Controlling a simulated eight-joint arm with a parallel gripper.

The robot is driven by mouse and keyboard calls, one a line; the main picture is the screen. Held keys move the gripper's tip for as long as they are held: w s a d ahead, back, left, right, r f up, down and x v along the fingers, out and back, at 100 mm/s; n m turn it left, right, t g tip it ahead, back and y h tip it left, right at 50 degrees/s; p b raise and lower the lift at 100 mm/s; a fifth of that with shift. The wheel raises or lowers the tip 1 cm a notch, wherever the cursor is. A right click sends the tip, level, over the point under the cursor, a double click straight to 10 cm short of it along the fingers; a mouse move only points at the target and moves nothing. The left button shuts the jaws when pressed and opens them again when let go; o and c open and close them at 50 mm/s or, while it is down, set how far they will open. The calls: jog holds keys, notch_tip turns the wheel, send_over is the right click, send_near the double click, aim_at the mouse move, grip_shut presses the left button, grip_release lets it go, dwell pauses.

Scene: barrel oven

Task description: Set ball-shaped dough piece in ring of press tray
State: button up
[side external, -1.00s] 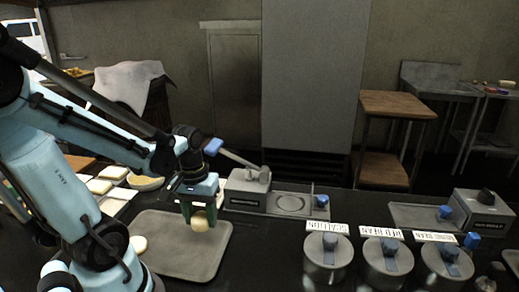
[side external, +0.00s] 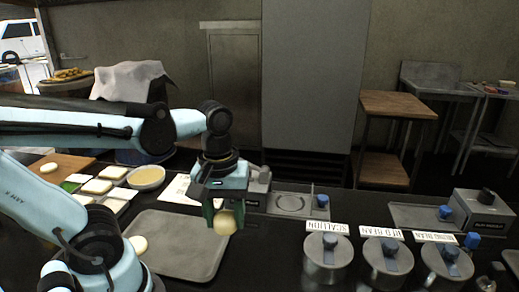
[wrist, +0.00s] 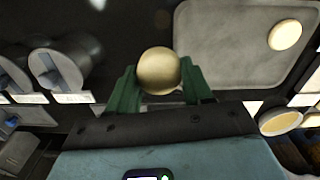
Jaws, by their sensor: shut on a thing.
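My gripper (side external: 224,218) is shut on a pale ball-shaped dough piece (side external: 225,223), held above the counter near the right edge of the grey tray. In the wrist view the dough ball (wrist: 159,71) sits between the two green fingers. The press tray (side external: 272,203), with its ring (side external: 291,203), lies flat to the right of and behind my gripper. The ring looks empty. My gripper hides part of the press body. The press tray is not clearly seen in the wrist view.
A grey tray (side external: 165,252) with another dough piece (side external: 139,244) lies at left. Three lidded pots with signs, one the scallion pot (side external: 328,262), stand at front right. A second press (side external: 483,213) is at far right. Dark counter between tray and pots is clear.

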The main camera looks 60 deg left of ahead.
jog(key=w+d+n, duration=0.1)
jog(key=w+n, duration=1.6)
jog(key=w, duration=0.4)
send_over(289, 203)
notch_tip(289, 203, down, 7)
jog(key=shift+d+r, duration=0.1)
jog(key=shift+r, duration=0.05)
jog(key=shift+f, duration=2.1)
jog(key=o, duration=1)
jog(key=shift+f, duration=0.1)
jog(key=shift+o, duration=0.2)
